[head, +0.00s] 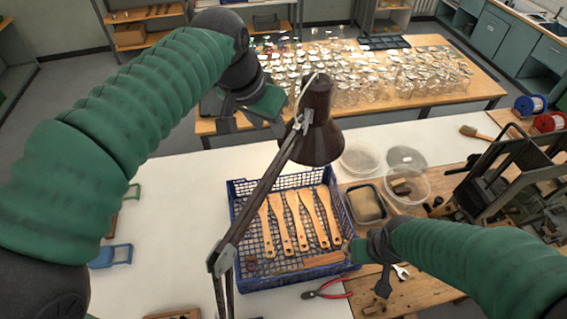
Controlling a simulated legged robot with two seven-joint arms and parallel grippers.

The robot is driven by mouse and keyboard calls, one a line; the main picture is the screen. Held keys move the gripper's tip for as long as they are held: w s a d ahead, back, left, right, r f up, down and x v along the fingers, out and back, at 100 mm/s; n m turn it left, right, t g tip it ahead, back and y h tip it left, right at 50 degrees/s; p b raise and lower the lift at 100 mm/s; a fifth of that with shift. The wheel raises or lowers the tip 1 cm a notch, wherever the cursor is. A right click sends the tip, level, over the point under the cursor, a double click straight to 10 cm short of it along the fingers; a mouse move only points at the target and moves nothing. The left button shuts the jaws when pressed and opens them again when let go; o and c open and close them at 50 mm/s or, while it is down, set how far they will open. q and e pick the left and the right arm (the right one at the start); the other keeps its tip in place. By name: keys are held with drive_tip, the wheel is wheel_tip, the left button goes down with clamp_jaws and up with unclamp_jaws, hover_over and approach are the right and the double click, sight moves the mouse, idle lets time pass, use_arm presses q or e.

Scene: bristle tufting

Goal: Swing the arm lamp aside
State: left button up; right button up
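The arm lamp has a dark brown shade (318,138) hanging over the back of a blue crate (236,188). Its jointed arm (262,190) slants from the front left of the crate up to the shade, crossing in front of the crate. My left gripper (252,122) is behind and left of the shade, apart from it, with its fingers spread and nothing visible between them. My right gripper (367,268) is low at the crate's front right corner, its fingers seemingly apart and empty. The lamp's foot is cut off at the bottom edge.
Several wooden brush handles (280,222) lie in the crate. Red-handled pliers (326,289) lie in front. Clear tubs (407,178), a bristle tray (366,204) and a dark machine (510,175) stand right. Glassware (370,75) fills the back table. The white bench (180,200) left is mostly free.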

use_arm(q)
drive_tip(key=b+v, duration=0.1)
drive_tip(key=v, duration=1.4)
drive_tip(key=shift+c, duration=0.3)
